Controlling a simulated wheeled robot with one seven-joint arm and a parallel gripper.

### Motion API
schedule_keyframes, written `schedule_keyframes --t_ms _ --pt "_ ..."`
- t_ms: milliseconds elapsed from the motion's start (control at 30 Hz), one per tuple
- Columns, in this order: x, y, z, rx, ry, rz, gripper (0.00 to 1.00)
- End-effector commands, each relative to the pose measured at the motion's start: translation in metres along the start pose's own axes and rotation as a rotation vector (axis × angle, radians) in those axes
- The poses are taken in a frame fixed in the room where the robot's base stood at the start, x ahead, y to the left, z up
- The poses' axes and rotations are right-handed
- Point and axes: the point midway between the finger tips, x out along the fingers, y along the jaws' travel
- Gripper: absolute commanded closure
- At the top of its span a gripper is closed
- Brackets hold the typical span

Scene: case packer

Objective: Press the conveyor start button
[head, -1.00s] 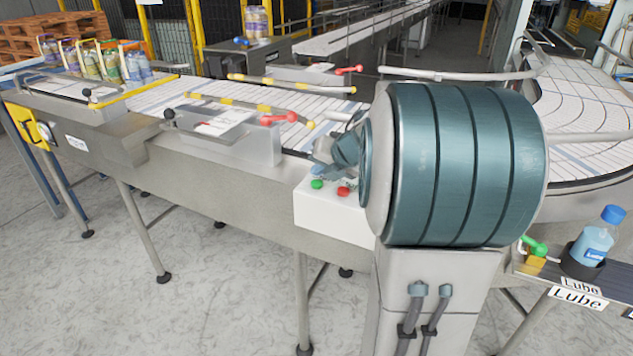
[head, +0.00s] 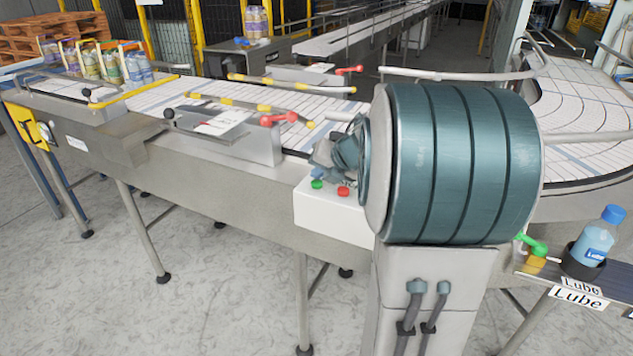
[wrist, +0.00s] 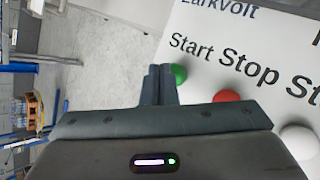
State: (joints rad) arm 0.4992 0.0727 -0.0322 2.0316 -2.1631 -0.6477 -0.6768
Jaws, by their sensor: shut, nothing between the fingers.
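The white control box (head: 325,212) stands at the conveyor's near side. On it are a green button (head: 317,184) and a red button (head: 343,191). In the wrist view the box top reads "Start Stop", with the green button (wrist: 179,73) by "Start" and the red button (wrist: 227,96) by "Stop". A white button (wrist: 298,138) lies farther right. My gripper (wrist: 160,72) is shut and empty, its fingertips beside the green button's left edge and partly covering it. I cannot tell whether they touch. In the head view my arm hides much of the gripper.
The conveyor (head: 155,98) runs behind the box, with a guide rail unit (head: 235,145) and red handle left of it. Bottles (head: 130,68) stand at the far left. At right, a blue lube bottle (head: 597,246) sits in a holder. Open floor (head: 225,285) lies in front.

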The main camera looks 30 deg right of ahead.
Motion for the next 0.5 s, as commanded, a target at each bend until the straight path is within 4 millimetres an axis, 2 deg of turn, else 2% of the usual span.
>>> schedule_keyframes --t_ms 500 --pt "0.0046 -0.0032 -0.0033 0.001 0.000 0.000 1.00"
